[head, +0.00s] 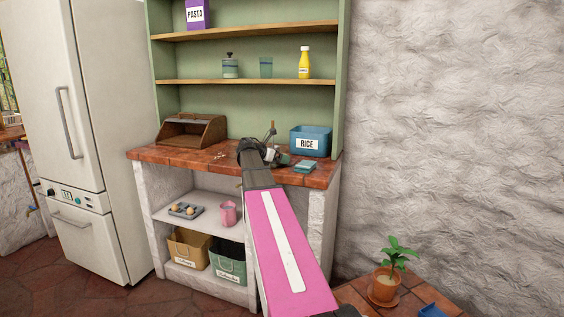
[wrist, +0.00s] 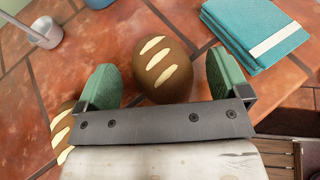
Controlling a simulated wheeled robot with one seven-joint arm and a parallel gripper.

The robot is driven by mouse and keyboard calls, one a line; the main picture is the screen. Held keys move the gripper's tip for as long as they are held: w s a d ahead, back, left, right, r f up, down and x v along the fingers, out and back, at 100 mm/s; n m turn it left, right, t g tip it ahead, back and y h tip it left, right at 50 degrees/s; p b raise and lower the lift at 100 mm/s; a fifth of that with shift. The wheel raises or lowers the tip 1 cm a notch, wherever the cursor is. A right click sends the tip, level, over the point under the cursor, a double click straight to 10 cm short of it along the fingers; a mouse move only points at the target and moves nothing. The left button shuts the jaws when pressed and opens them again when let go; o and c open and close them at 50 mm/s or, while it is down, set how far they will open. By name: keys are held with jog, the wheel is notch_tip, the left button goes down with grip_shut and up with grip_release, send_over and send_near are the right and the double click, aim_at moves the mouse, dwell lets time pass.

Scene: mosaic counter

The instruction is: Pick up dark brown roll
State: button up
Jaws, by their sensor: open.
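The dark brown roll (wrist: 164,72), round with several pale slashes, sits on the tiled counter in the wrist view. My gripper (wrist: 163,78) is open, with one green finger pad to the left of the roll and one to the right. There is a gap on each side, and the lower edge of the roll is hidden behind the gripper's grey bar. In the head view my gripper (head: 266,155) is over the counter, and I cannot make out the roll there.
A lighter brown roll (wrist: 61,128) lies left of the left finger, partly hidden. The counter (head: 175,153) also holds a wooden bread box (head: 190,131) and blue RICE bin (head: 311,141).

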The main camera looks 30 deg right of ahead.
jog(key=shift+x, duration=1.15)
jog(key=c, duration=0.9)
jog(key=shift+r, duration=0.1)
jog(key=shift+c, duration=0.2)
